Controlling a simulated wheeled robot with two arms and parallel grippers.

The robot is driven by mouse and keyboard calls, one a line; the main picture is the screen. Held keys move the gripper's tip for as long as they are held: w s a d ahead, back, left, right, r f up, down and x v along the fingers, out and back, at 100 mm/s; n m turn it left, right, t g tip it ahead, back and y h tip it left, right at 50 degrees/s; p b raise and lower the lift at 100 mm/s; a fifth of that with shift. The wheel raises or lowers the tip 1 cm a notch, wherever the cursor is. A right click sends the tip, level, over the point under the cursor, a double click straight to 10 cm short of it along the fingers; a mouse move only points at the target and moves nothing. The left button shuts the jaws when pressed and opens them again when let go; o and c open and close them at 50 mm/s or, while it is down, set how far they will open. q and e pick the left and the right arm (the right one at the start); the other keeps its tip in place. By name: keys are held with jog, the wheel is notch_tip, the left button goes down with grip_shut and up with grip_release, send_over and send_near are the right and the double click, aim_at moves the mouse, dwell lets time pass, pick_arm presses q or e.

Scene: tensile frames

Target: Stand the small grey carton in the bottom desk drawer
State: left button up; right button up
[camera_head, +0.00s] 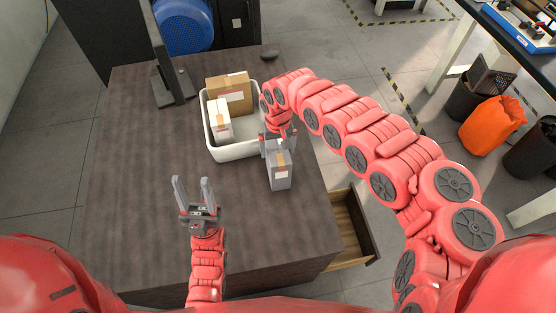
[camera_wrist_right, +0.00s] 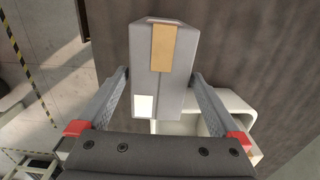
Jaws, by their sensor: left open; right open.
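The small grey carton (camera_head: 281,178) stands on the dark desktop, in front of the white bin's right corner. It has tan tape and a white label. My right gripper (camera_head: 278,147) is at the carton's far side. In the right wrist view, the open fingers (camera_wrist_right: 160,75) lie on either side of the grey carton (camera_wrist_right: 143,60), with a gap at each side. My left gripper (camera_head: 191,182) is open and empty over the desk's front left part. An open wooden drawer (camera_head: 350,226) sticks out from the desk's right side; its inner floor looks bare.
A white bin (camera_head: 234,154) on the desk holds a brown carton (camera_head: 231,93) and a white carton (camera_head: 218,121). The desk's left side is clear.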

jog(key=shift+f, duration=0.75)
grip_shut()
